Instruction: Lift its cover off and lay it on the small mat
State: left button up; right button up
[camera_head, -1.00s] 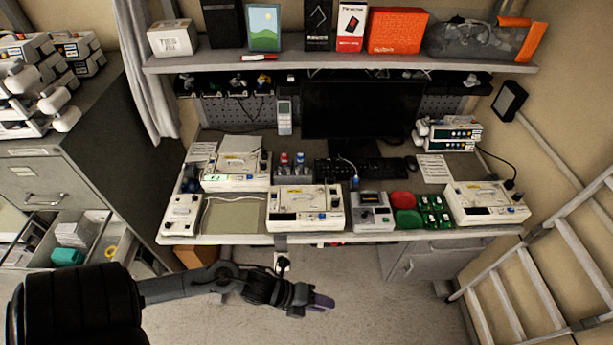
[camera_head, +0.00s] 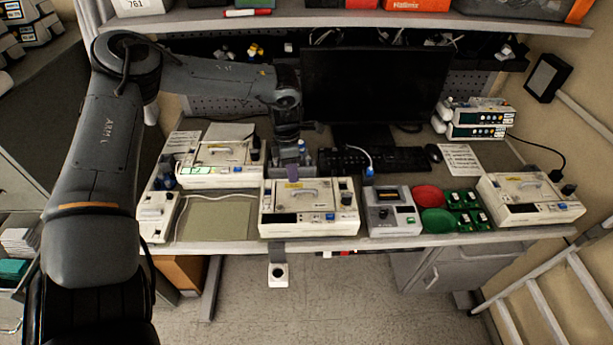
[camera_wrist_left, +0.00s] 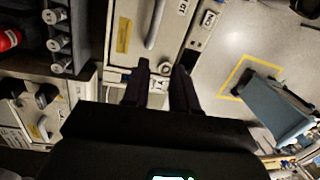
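My left gripper (camera_head: 291,172) hangs over the back edge of the middle white pump (camera_head: 345,213). In the left wrist view its two dark fingers (camera_wrist_left: 163,88) are apart with nothing held between them. Below them lies the pump's pale top (camera_wrist_left: 125,62), with a yellow label and a long grey handle (camera_wrist_left: 153,25). In the head view the same handle (camera_head: 295,194) lies on the flat cover, which is on the pump. The small beige-green mat (camera_head: 215,221) lies flat and empty to the left of this pump. My right gripper is not in view.
Another white pump (camera_head: 221,173) stands behind the mat, and one (camera_head: 530,206) at the right end. A grey device (camera_head: 391,220), red dish (camera_head: 429,195) and green dish (camera_head: 438,221) sit right of the middle pump. The monitor (camera_head: 372,83) stands behind.

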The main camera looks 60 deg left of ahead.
aim_at(305, 186)
pick_arm(q)
jog(key=w+b, duration=0.1)
jog(key=w+d+m+y+b, duration=0.1)
jog(key=w, duration=0.1)
jog(key=shift+w+d+f+y+b, duration=0.1)
jog(key=shift+w+d+y+b, duration=0.15)
jog(key=shift+b, duration=0.2)
jog(key=shift+s+f, duration=0.1)
jog(key=shift+f, duration=0.1)
jog(key=shift+a+f+b, duration=0.15)
jog(key=shift+f+b, duration=0.2)
jog(key=shift+b, duration=0.05)
notch_tip(305, 186, down, 7)
jog(key=b, duration=0.5)
jog(key=shift+r, duration=0.15)
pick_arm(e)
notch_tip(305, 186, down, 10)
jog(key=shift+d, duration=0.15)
pick_arm(q)
jog(key=shift+c, duration=0.2)
grip_shut()
